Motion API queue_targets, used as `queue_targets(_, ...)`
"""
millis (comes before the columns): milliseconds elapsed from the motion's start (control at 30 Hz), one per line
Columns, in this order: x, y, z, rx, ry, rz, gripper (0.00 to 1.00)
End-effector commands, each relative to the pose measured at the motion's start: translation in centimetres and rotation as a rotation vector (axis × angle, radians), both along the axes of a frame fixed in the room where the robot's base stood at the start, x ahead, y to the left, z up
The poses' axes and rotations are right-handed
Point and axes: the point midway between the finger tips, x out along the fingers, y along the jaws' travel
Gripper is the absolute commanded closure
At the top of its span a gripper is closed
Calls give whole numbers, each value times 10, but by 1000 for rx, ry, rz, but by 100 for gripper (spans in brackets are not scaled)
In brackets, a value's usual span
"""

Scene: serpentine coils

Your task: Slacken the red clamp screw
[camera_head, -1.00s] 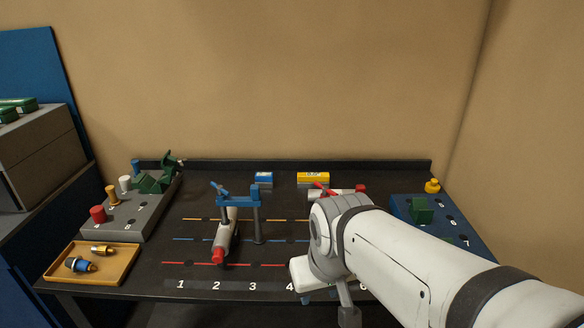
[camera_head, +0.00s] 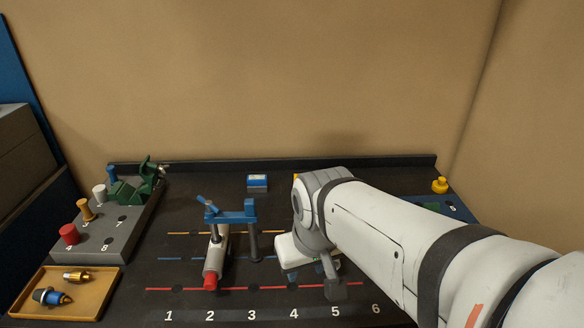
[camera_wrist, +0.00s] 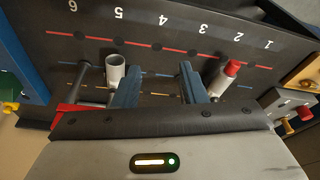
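The red clamp shows only as a red part (camera_wrist: 75,116) at the lower left of the wrist view, mostly hidden behind my gripper's body. I cannot make out its screw. A metal post (camera_wrist: 84,82) and an open grey tube (camera_wrist: 115,72) stand beside it near marks 5 and 6. My gripper (camera_wrist: 160,90) is open, its two blue fingers apart, with nothing seen between them. In the head view my gripper is partly hidden under my arm, and the arm covers the red clamp's area.
A blue clamp (camera_head: 231,212) on a post (camera_head: 254,241) holds a grey cylinder with a red end (camera_head: 210,283). A grey pegged block (camera_head: 95,243) and a tray with fittings (camera_head: 30,313) lie left. A blue box (camera_head: 257,182) stands behind. A yellow knob (camera_head: 440,186) is right.

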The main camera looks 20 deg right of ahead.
Motion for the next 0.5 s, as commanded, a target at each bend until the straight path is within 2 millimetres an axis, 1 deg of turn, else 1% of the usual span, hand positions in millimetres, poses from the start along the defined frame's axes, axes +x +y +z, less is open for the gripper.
queue_targets(67,13,-3,11,-13,18,40,62)
queue_targets(167,41,-16,29,-39,53,122,62)
queue_targets(267,77,-37,46,-64,101,232,62)
queue_targets(300,91,-46,51,-71,120,280,62)
queue_targets(400,125,-72,61,-83,164,396,62)
queue_targets(500,153,-97,64,-86,200,500,62)
